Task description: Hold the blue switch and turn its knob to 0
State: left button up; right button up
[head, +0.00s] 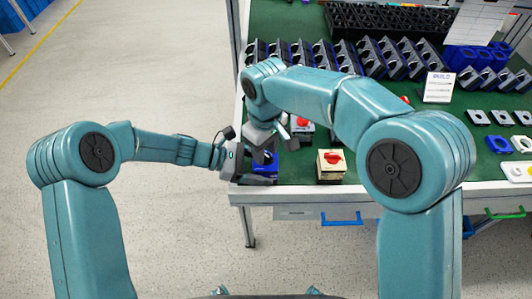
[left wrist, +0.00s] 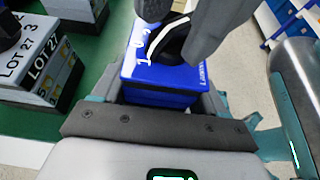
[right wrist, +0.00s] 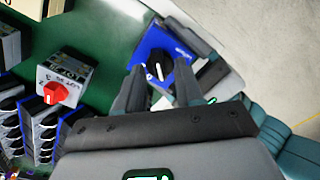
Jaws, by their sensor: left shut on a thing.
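The blue switch (head: 264,163) is at the table's front left corner. It is a blue box with a black knob (right wrist: 159,70) and a white pointer line. My left gripper (head: 258,172) is shut on the blue switch; in the left wrist view the fingers lie on either side of the box (left wrist: 158,92). My right gripper (right wrist: 160,75) is above the switch, its fingers apart on either side of the knob, with blue showing between. Its fingers partly hide the knob in the left wrist view. I cannot read which mark the pointer faces.
A yellowish switch box with a red knob (head: 331,165) stands to the right. A grey switch with a red knob (right wrist: 52,93) is close by. Rows of dark switches (head: 390,58) fill the table's back. The green table (head: 300,170) ends just left of the blue switch.

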aim_at(266, 154)
grip_shut()
jog(key=m, duration=0.8)
jog(key=shift+m, duration=0.3)
jog(key=shift+o, duration=0.2)
grip_release()
jog(key=shift+r, duration=0.1)
jog(key=shift+r, duration=2.45)
